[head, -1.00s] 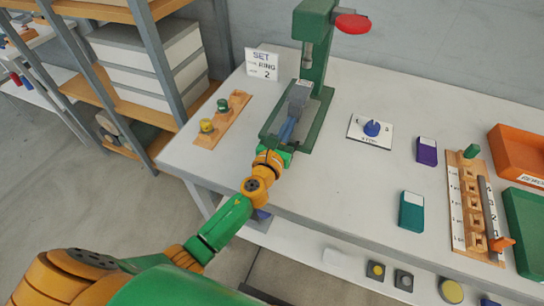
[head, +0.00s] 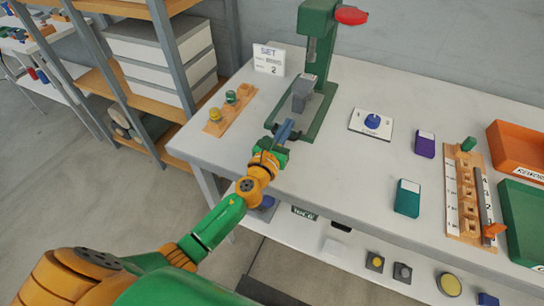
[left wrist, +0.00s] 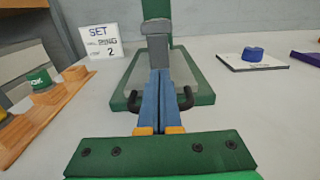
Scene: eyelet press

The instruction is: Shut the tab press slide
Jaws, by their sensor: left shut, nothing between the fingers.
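The green press (head: 317,50) with a red handle (head: 351,15) stands at the back of the table. Its slide sits on the green base (head: 318,120) and carries a grey block (head: 301,90), also seen in the left wrist view (left wrist: 158,45). Dark curved handle ends (left wrist: 186,98) show on both sides of my fingers at the base's front; the middle is hidden. My left gripper (head: 287,128) is shut and empty, its blue fingers pointing at the block from the front. In the head view a small gap seems to separate them. My right gripper is not in view.
A wooden strip with yellow and green knobs (head: 230,112) lies left of the press, near a SET card (head: 269,59). To the right are a blue knob on a plate (head: 372,121), a purple box (head: 425,145), a teal box (head: 407,198) and a slotted wooden rack (head: 463,190).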

